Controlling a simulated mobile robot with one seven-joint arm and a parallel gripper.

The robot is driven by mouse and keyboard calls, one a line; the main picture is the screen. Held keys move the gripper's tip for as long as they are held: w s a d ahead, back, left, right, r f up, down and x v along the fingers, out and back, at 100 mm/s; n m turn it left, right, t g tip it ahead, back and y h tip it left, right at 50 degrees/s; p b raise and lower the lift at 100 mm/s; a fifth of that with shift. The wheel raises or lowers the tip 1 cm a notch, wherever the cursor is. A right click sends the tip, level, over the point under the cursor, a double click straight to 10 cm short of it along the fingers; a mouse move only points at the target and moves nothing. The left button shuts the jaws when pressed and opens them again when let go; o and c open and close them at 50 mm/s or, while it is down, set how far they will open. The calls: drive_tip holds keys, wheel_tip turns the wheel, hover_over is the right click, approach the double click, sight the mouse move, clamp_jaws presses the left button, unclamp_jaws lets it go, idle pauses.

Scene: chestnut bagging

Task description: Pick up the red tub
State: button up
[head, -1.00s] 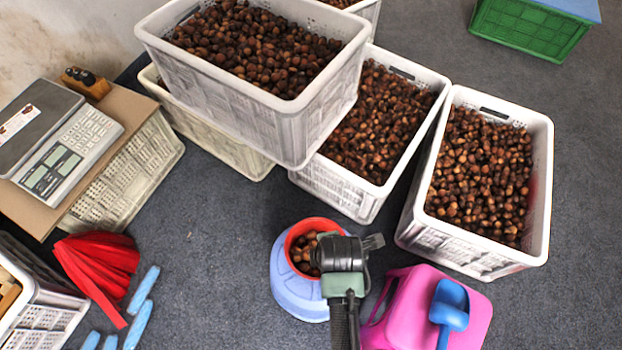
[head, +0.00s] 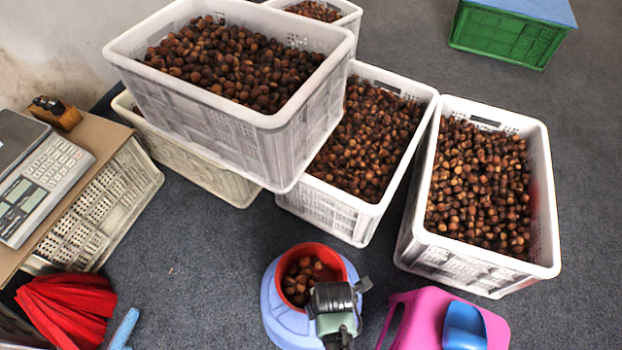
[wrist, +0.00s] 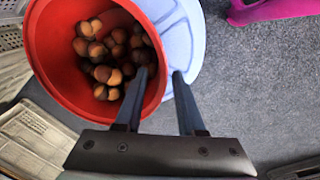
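The red tub (head: 330,257) stands upright on a round light-blue stool (head: 271,318) and holds brown chestnuts. In the wrist view the tub (wrist: 52,65) fills the upper left, with the stool (wrist: 190,30) beneath it. My gripper (head: 335,298) is at the tub's near right side in the head view. In the wrist view my gripper (wrist: 159,76) has its fingers apart, one over the tub's inside and one outside its wall, with the rim between them. Whether either finger touches the wall cannot be told.
A pink stool (head: 415,315) with a blue scoop (head: 464,327) stands close on the right. White crates of chestnuts (head: 480,255) stand behind. A scale (head: 40,190) and red bags (head: 68,305) are at the left. Grey floor is clear left of the tub.

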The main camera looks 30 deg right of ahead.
drive_tip(key=f+b, duration=0.1)
drive_tip(key=f, duration=0.1)
drive_tip(key=f+b, duration=0.1)
drive_tip(key=f, duration=0.1)
drive_tip(key=shift+w+f+b, duration=0.1)
drive_tip(key=shift+w+b, duration=0.2)
clamp_jaws()
drive_tip(key=shift+w, duration=0.1)
idle(1.0)
